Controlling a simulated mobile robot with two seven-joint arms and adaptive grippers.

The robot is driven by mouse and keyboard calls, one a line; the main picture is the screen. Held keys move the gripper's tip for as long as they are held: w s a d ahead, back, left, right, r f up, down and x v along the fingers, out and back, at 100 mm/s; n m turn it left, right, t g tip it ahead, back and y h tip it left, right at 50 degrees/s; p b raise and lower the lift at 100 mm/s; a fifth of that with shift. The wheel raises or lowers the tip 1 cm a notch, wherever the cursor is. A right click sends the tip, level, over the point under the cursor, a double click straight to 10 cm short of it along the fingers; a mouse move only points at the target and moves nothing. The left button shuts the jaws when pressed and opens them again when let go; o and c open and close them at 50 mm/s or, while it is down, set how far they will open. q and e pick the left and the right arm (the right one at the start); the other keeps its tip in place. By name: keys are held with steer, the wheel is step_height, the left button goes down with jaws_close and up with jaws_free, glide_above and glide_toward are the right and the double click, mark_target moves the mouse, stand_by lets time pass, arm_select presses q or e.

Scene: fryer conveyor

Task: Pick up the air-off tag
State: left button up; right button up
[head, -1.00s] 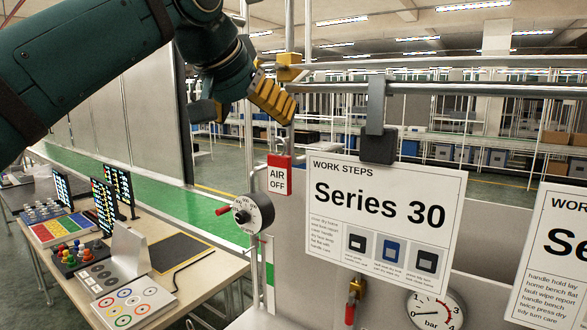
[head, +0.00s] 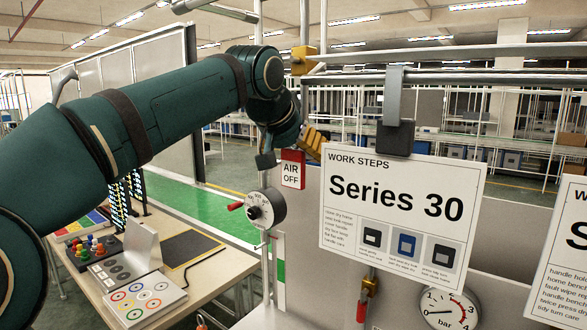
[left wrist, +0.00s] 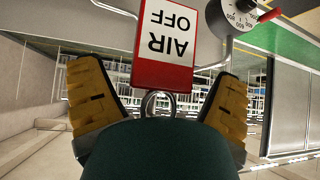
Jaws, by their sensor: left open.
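The air-off tag (head: 292,169) is a small white and red card reading "AIR OFF". It hangs left of the Series 30 sheet, just above the dial. In the left wrist view the tag (left wrist: 167,45) shows upside down, with a metal ring (left wrist: 158,103) at its red end. My left gripper (head: 290,150) is open at the tag's top edge. In the left wrist view its yellow-padded fingers (left wrist: 160,100) stand on either side of the ring, apart from it. The tag's hook is not clearly visible. My right gripper is not in view.
A black-and-grey dial (head: 265,208) with a red handle sits just below the tag. The Series 30 sheet (head: 400,215) hangs close on the right from a black clip (head: 396,138). A pressure gauge (head: 450,308) is lower right. A cluttered bench (head: 190,285) is lower left.

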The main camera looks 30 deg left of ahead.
arm_select(q)
steer(key=c, duration=1.3)
